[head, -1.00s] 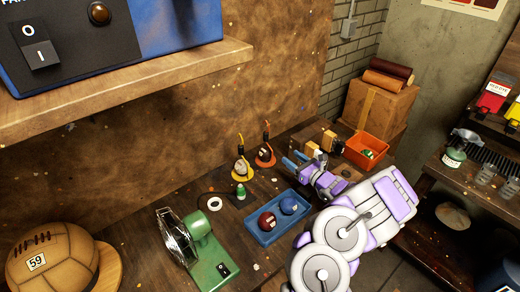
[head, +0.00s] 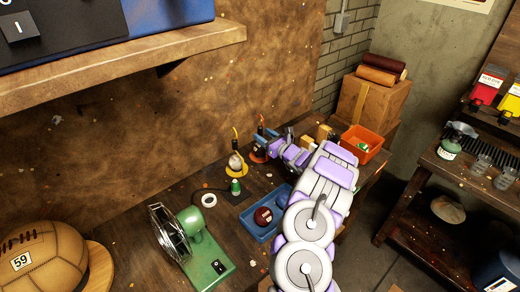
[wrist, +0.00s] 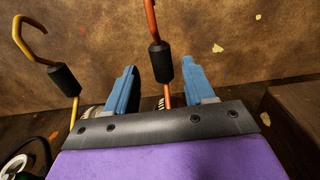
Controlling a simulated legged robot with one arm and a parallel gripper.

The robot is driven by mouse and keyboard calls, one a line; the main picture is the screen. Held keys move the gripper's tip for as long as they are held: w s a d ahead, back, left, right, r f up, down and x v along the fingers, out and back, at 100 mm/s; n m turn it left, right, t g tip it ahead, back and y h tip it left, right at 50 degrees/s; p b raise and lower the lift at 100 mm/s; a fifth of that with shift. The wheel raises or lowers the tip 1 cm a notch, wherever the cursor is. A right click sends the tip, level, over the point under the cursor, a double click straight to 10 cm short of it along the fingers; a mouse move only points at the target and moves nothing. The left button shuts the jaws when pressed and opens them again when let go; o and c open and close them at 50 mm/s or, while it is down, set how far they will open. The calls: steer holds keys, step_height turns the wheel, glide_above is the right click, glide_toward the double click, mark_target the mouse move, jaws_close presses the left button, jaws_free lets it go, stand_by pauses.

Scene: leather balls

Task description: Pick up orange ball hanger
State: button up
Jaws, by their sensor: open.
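The orange ball hanger (wrist: 164,66) stands upright in the wrist view, with a dark sleeve on its rod. Its rod passes between the two blue fingers of my gripper (wrist: 160,88), with a gap on each side. The gripper is open. In the head view the orange hanger (head: 261,131) is at the back of the bench, with my gripper (head: 267,146) right at it and partly hiding its ball and base. The yellow hanger (head: 235,146) stands just to its left, and also shows left of the fingers in the wrist view (wrist: 66,78).
A blue tray (head: 252,228) with a dark red ball lies in front, partly behind my arm. An orange bin (head: 374,144) is to the right. A green fan (head: 205,245), a white ring (head: 209,200) and a large ball (head: 45,262) are left. A wooden shelf (head: 130,62) overhangs.

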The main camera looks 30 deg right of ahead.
mark_target(261, 133)
steer(key=shift+w+d+f+b, duration=0.15)
steer(key=shift+w+b, duration=0.15)
steer(key=shift+w, duration=1.25)
steer(key=shift+a, duration=0.2)
steer(key=shift+c, duration=1.2)
jaws_close()
